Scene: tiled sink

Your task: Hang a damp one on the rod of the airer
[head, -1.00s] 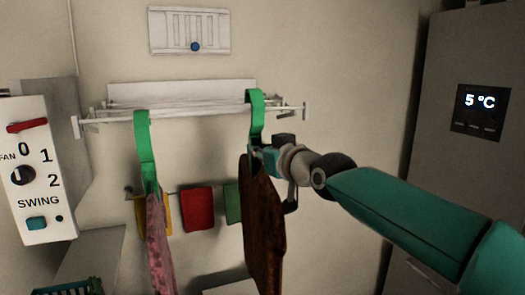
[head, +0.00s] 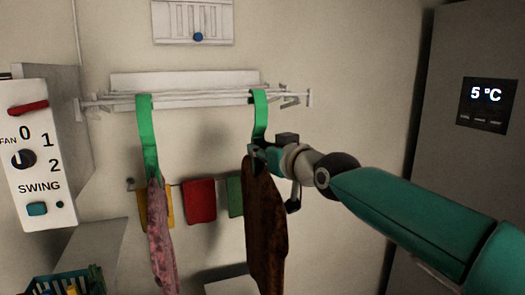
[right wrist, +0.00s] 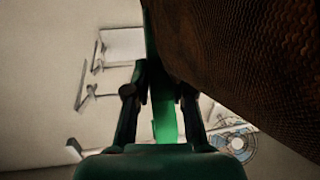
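The white airer (head: 205,97) is on the back wall, with its rod along the front. A pink speckled cloth (head: 160,235) hangs from the rod's left part by a green hook (head: 147,135). My right gripper (head: 262,155) is shut on the stem of a second green hook (head: 260,112), which carries a dark brown cloth (head: 265,225). This hook's top is level with the rod's right part; I cannot tell whether it bears on the rod. In the right wrist view the green stem (right wrist: 163,115) runs between the fingers beside the brown cloth (right wrist: 250,60). My left gripper is out of view.
A small rail below holds yellow, red (head: 199,200) and green cloths. A fan switch panel (head: 35,165) stands at left, above a basket (head: 65,283) at bottom left. A grey cabinet reading 5 °C (head: 488,40) stands at right. A vent (head: 175,25) is above the airer.

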